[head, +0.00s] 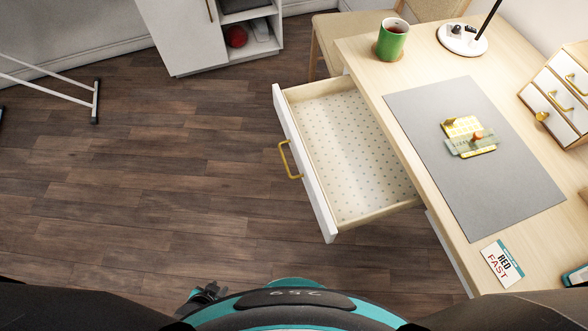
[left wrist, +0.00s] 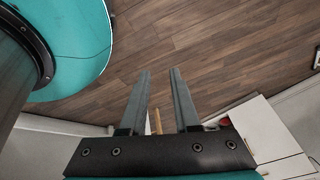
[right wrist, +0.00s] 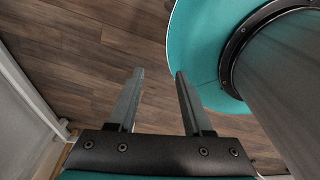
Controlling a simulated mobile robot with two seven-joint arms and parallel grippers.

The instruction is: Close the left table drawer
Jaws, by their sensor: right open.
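The left table drawer (head: 345,150) is pulled well out from under the wooden table (head: 415,165) in the head view. It has a white front with a gold handle (head: 290,160), and its dotted inside is empty. My left gripper (left wrist: 160,72) is open with nothing between its fingers in the left wrist view, and bare floor lies beyond the tips. My right gripper (right wrist: 159,72) is open and empty over the floor in the right wrist view. Neither gripper touches the drawer.
On the tabletop are a green cup (head: 391,40), a lamp base (head: 462,39), a grey mat (head: 475,155), a card (head: 502,264) and a small drawer box (head: 560,90). A white cabinet (head: 182,35) stands at the back. The floor (head: 150,180) left of the drawer is clear.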

